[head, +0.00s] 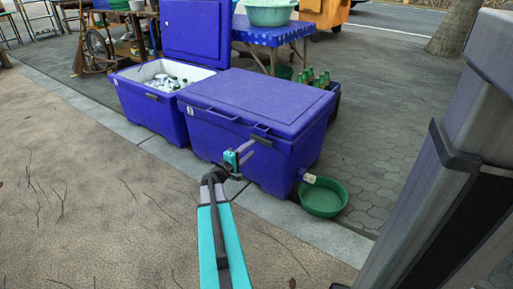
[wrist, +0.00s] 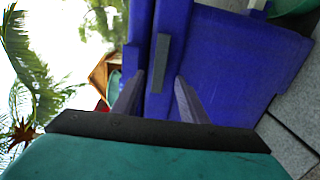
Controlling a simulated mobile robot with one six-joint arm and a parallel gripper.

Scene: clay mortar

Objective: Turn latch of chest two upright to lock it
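The closed blue chest (head: 255,98) stands in the middle of the head view, lid down. I take it as chest two; its number is not readable. In the wrist view its latch (wrist: 160,62) is a dark grey bar on the blue front, lying along the lid seam, so level rather than upright. My gripper (head: 256,144) is at the front of this chest, near the lid edge. In the wrist view its two fingers (wrist: 158,98) are apart, with the latch ahead between them. Contact with the latch cannot be told.
An open blue chest (head: 152,110) with bottles in ice stands at left, lid raised. A green basin (head: 323,198) sits on the ground by the closed chest's right end. A grey post-like object (head: 440,190) fills the right side. Paving in front is clear.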

